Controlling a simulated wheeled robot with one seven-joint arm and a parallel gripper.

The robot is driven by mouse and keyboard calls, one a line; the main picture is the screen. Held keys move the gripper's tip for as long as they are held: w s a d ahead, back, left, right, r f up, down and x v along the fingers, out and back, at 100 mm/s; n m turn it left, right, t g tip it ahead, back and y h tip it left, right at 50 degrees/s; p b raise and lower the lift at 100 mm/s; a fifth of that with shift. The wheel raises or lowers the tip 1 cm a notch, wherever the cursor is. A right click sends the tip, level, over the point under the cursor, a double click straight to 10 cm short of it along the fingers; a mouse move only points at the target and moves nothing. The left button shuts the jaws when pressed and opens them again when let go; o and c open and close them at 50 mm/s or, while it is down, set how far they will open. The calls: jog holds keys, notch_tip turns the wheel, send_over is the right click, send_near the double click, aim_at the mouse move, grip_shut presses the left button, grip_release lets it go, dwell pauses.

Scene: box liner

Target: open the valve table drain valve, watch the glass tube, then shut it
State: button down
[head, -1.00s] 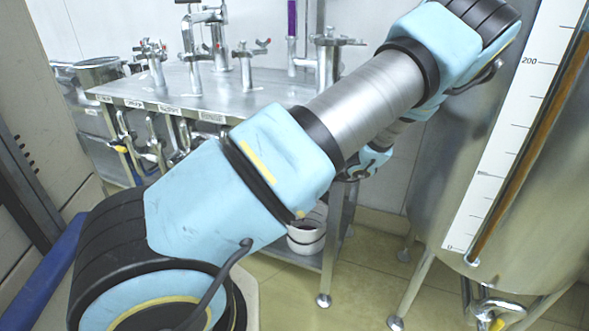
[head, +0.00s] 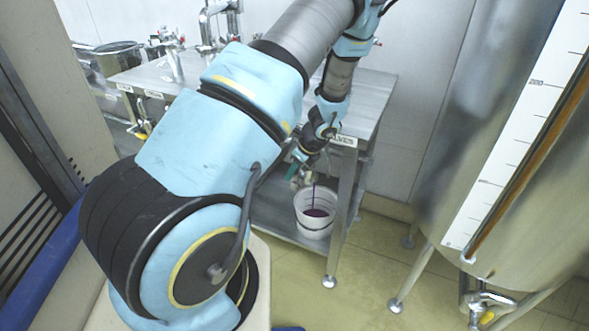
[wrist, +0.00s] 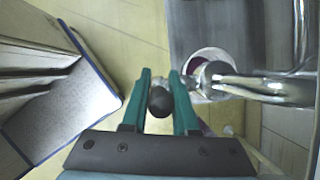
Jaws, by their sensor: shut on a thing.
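My gripper (wrist: 160,73) is shut on a dark round-ended valve handle (wrist: 160,103), which sits between its green fingers in the wrist view. In the head view my gripper (head: 294,172) is low beside the valve table (head: 366,98), under its top edge. A metal drain pipe (wrist: 268,88) runs in from the right in the wrist view. A thin dark purple stream (head: 314,196) falls into a white bucket (head: 312,228) holding purple liquid. The bucket (wrist: 196,97) also shows in the wrist view.
The bucket stands on the table's lower shelf (head: 277,222). A steel tank (head: 450,190) with a white scale (head: 505,150) and a brown-filled tube stands at the right. The tiled floor (head: 375,265) between table and tank is clear.

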dwell(0.3)
jog(key=c, duration=0.7)
grip_release()
jog(key=b+v, duration=0.1)
jog(key=v, duration=0.9)
jog(key=shift+r, duration=0.35)
jog(key=s+a+r+n+h, duration=0.1)
jog(key=s+a+r+n, duration=0.3)
jog(key=n, duration=0.4)
jog(key=s+a+r+n+g+h, duration=0.1)
jog(key=s+a+r+n, duration=0.3)
jog(key=n, duration=0.4)
jog(key=s+a+r+n+h, duration=0.2)
jog(key=s+a+r+n, duration=0.2)
jog(key=s+n, duration=0.3)
jog(key=shift+a+r+n+g, duration=0.3)
jog(key=shift+a+n, duration=0.45)
jog(key=shift+n, duration=0.25)
